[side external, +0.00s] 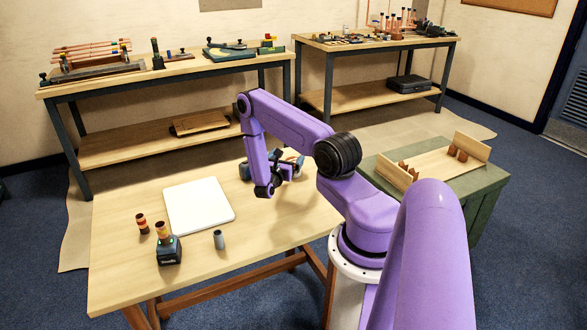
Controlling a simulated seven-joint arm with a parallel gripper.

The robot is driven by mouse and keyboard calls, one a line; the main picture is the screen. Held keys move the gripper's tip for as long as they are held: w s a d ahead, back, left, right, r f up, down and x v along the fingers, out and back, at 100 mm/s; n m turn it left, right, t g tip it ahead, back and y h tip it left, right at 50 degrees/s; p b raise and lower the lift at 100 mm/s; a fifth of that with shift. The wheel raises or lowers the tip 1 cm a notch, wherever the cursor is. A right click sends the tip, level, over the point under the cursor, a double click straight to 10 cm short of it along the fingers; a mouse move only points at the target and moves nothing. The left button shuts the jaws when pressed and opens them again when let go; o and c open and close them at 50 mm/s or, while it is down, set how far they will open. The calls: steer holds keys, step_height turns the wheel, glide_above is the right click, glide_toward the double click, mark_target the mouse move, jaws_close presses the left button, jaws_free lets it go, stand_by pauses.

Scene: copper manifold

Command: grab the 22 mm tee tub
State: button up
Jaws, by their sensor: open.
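I cannot make out for certain which thing is the 22 mm tee tub; no label is readable at this size. My gripper (264,190) points down above the right part of the wooden work table (120,285), to the right of the white board. It is open, and nothing shows between its fingers. A blue and dark object (292,165) is partly hidden behind my arm, close to the gripper. A wooden tray (437,162) with several small brown pieces stands on a green cabinet at the right.
A white board (198,205) lies on the table. Left and in front of it stand a red and dark banded cylinder (142,223), a dark block with a copper-coloured top (168,250) and a grey cylinder (219,240). Two benches with tools stand behind. The table's front left is clear.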

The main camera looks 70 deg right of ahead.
glide_toward(296, 158)
steer(key=shift+w+d+f, duration=0.1)
steer(key=shift+d+f, duration=0.4)
steer(key=shift+f, duration=0.1)
steer(key=shift+d, duration=3.4)
steer(key=c, duration=1.4)
steer(key=shift+r, duration=0.15)
